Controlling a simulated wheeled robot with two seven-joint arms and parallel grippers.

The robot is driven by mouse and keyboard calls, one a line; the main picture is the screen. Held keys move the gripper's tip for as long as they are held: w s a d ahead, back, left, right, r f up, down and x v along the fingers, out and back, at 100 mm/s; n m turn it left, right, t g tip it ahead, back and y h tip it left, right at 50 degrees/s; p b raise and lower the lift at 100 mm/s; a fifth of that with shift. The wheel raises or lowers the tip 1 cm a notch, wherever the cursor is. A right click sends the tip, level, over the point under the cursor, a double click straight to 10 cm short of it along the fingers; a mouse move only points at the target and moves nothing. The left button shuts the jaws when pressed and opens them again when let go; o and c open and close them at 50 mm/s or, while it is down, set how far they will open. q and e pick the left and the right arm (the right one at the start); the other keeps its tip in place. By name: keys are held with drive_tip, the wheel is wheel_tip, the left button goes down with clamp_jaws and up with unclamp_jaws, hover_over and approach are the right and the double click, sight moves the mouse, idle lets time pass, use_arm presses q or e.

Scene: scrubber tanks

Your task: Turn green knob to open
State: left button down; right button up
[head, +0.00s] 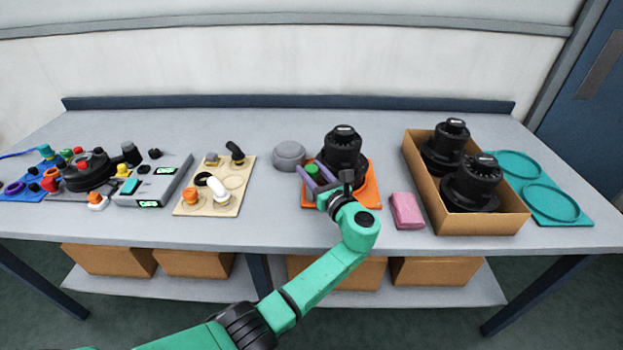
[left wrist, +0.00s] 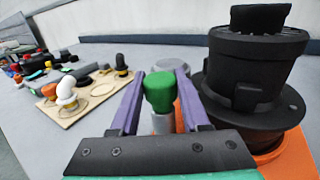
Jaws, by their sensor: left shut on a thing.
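The green knob (head: 311,170) sits at the left side of a black scrubber tank (head: 343,152) that stands on an orange base (head: 371,186). In the left wrist view the green knob (left wrist: 160,92) tops a grey stem, upright between the purple fingers. My left gripper (head: 308,177) is around the knob, its fingers on either side, and shut on it. It also shows in the left wrist view (left wrist: 160,85). The black tank (left wrist: 255,85) stands close to the right finger. My right gripper is in neither view.
A grey round lid (head: 289,155) lies left of the tank, and a pink cloth (head: 406,210) lies right. A cardboard box (head: 483,222) holds two black tanks. A beige board (head: 238,199) with fittings and a grey control box (head: 160,186) stand left. Teal ring tray (head: 545,190) is far right.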

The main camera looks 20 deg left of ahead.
use_arm(q)
drive_tip(key=shift+f+n+g+y+b, duration=0.2)
drive_tip(key=shift+n+g+y+b, duration=0.6)
drive_tip(key=shift+g+b, duration=0.2)
drive_tip(key=shift+r+n+g+y+b, duration=0.15)
drive_tip(key=shift+n+g+y+b, duration=0.15)
drive_tip(key=shift+c, duration=1.9)
unclamp_jaws()
